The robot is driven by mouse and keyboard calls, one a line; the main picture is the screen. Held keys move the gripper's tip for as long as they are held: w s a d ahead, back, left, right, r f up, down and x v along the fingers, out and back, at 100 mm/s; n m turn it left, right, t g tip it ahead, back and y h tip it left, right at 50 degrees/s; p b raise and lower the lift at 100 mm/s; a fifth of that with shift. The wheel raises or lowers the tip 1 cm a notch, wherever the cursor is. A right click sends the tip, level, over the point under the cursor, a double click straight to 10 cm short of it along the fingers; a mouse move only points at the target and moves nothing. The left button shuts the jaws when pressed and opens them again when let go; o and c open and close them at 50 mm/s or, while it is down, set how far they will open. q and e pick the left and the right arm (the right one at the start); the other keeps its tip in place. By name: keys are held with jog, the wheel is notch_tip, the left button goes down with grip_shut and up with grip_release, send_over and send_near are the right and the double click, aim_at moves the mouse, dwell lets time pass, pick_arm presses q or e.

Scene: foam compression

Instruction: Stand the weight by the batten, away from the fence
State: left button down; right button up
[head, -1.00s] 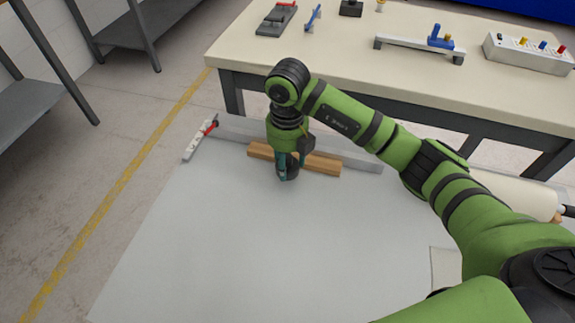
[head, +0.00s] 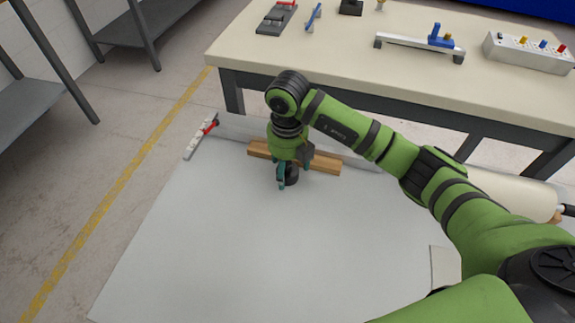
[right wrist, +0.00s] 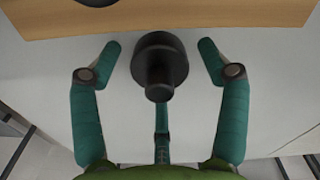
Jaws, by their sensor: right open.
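The weight (head: 291,180) is a black round block with a knob, standing upright on the grey sheet at the near side of the batten. In the right wrist view the weight (right wrist: 160,62) is close to the edge of the wooden batten (right wrist: 200,14); I cannot tell if they touch. The batten (head: 326,164) lies in front of the grey fence (head: 237,126). My right gripper (head: 294,174) is open, its fingers spread around the weight and clear of it in the right wrist view (right wrist: 160,60). My left gripper is not in view.
A white strip with a red part (head: 201,138) lies at the sheet's left corner. A white roll (head: 505,192) is at the right. A workbench (head: 350,62) with tools stands behind. The front of the sheet (head: 240,250) is clear.

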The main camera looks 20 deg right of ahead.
aim_at(288, 163)
jog(key=shift+r, duration=0.15)
notch_tip(288, 163, up, 12)
dwell(0.3)
dwell(0.4)
